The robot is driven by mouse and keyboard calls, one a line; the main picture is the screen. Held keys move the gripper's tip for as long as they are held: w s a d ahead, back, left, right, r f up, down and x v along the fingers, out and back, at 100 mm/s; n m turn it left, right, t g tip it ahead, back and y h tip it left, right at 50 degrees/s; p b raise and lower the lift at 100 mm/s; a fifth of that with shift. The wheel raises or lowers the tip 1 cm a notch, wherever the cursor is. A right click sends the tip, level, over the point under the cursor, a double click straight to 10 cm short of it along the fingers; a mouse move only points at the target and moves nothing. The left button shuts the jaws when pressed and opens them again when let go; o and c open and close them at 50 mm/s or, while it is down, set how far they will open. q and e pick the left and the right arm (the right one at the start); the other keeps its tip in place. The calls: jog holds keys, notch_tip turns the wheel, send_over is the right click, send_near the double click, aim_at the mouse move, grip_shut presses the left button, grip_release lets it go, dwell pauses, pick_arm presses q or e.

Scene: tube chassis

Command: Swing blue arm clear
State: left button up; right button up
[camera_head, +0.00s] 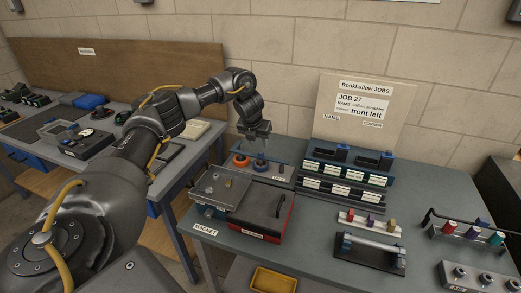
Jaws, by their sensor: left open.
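Which blue part is the blue arm is not clear at this size. My right gripper does not show.
A grey metal tray (222,190) and a red-sided box (268,212) stand left of the stand. Blue racks (345,175) with labelled rows are behind, below a job card (362,110). Coloured pegs (472,230) are at the right. The bench between box and stand is clear.

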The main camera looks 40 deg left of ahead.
aim_at(261, 152)
pick_arm(q)
jog(key=p+x, duration=0.1)
jog(key=x, duration=0.4)
jog(key=shift+w+a+f, duration=0.1)
jog(key=shift+a+f, duration=0.1)
jog(key=shift+f, duration=0.25)
jog(key=shift+w+f, duration=0.1)
jog(key=shift+f, duration=0.2)
jog(key=shift+w+f, duration=0.3)
jog(key=shift+f, duration=0.2)
jog(key=shift+s+r, duration=0.1)
jog(key=shift+c, duration=1.4)
grip_shut()
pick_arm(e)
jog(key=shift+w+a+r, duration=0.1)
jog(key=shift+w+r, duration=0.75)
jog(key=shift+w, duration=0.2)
